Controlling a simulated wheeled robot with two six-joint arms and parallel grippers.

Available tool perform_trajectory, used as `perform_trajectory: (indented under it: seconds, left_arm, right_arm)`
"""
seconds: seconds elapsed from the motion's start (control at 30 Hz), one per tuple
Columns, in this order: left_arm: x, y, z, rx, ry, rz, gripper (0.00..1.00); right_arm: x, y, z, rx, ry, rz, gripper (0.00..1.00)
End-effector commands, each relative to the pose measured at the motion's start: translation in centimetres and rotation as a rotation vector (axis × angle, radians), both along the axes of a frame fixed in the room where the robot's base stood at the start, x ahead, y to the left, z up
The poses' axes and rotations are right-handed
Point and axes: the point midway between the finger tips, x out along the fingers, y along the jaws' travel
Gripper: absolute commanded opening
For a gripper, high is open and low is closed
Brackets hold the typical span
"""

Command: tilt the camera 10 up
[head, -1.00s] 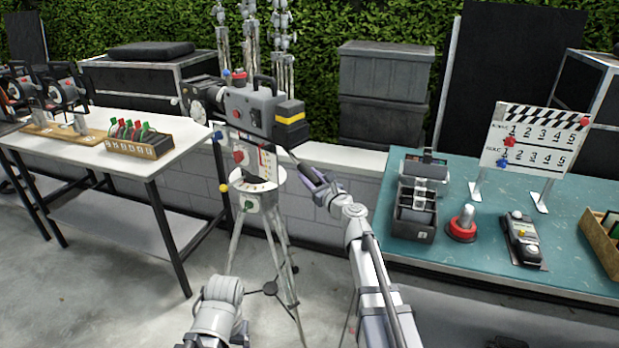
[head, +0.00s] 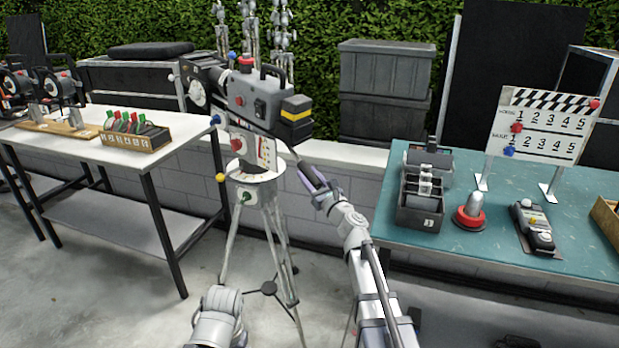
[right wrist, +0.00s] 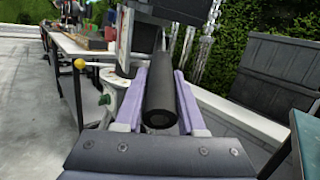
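The grey film camera (head: 258,105) stands on a tripod (head: 262,215), its lens end at left raised above its yellow-banded rear. A white scale plate (head: 266,152) is on the tripod head; its marks are too small to read. The thin pan handle (head: 292,152) runs from the head toward my right gripper (head: 313,180). In the right wrist view, the handle's black grip (right wrist: 163,95) lies between the two purple fingers of my right gripper (right wrist: 167,75), which are closed about it. Part of my left arm shows at the bottom; its gripper is out of view.
A white table (head: 95,160) at left holds a wooden rack (head: 135,140) and reels. A teal table (head: 465,240) at right holds a clapperboard (head: 540,128), a caddy (head: 420,212), a red-based knob (head: 469,216) and a remote (head: 533,228). A low wall (head: 310,215) runs behind.

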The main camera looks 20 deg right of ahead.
Motion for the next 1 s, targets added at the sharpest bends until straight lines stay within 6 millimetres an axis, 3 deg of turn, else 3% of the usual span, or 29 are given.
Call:
perform_trajectory:
  seconds: [0.03,0.23,0.63,1.0]
  left_arm:
    - [0.0,0.0,0.0,0.0,0.0,0.0,0.82]
    - [0.0,0.0,0.0,0.0,0.0,0.0,0.82]
    - [0.0,0.0,-0.2,0.0,0.0,0.0,0.82]
    - [0.0,0.0,-1.1,0.0,0.0,0.0,0.82]
  right_arm:
    - [0.0,0.0,0.0,0.0,0.0,0.0,0.45]
    - [0.0,0.0,0.0,0.001,0.0,0.0,0.67]
    - [-0.7,-0.2,-0.2,0.002,0.0,-0.001,0.67]
    - [-6.0,-1.4,-1.1,0.001,0.0,-0.003,0.67]
